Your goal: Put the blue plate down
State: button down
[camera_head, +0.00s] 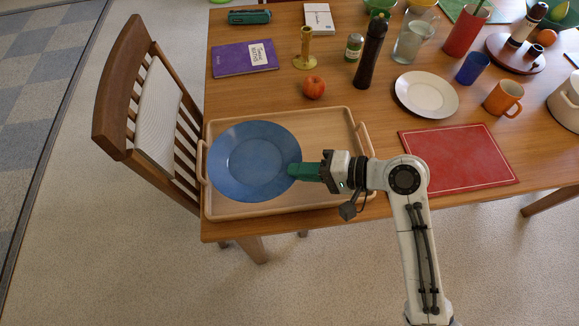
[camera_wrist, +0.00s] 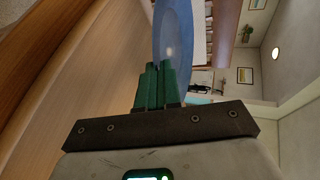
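The blue plate (camera_head: 243,163) is over the left part of the wooden tray (camera_head: 327,125) in the head view. My gripper (camera_head: 297,170) has its green fingers at the plate's right rim, and they look closed on it. The plate's far side is hidden there. I cannot tell whether the plate's underside touches the tray.
A wooden chair (camera_head: 125,90) stands left of the table. A red apple (camera_head: 314,87), a brass candlestick (camera_head: 304,50) and a purple book (camera_head: 230,60) lie behind the tray. A red mat (camera_head: 459,160) and a white plate (camera_head: 427,95) are to the right.

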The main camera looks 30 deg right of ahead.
jog(key=w+f, duration=0.5)
jog(key=f, duration=0.1)
jog(key=shift+w+d+b, duration=0.1)
jog(key=shift+w+b, duration=0.2)
jog(key=shift+w, duration=0.05)
jog(key=shift+w+f, duration=0.15)
jog(key=shift+f, duration=1.55)
jog(key=shift+f, duration=0.15)
jog(key=c, duration=1.7)
grip_release()
jog(key=shift+o, duration=0.4)
jog(key=v, duration=1.2)
jog(key=shift+d, duration=0.1)
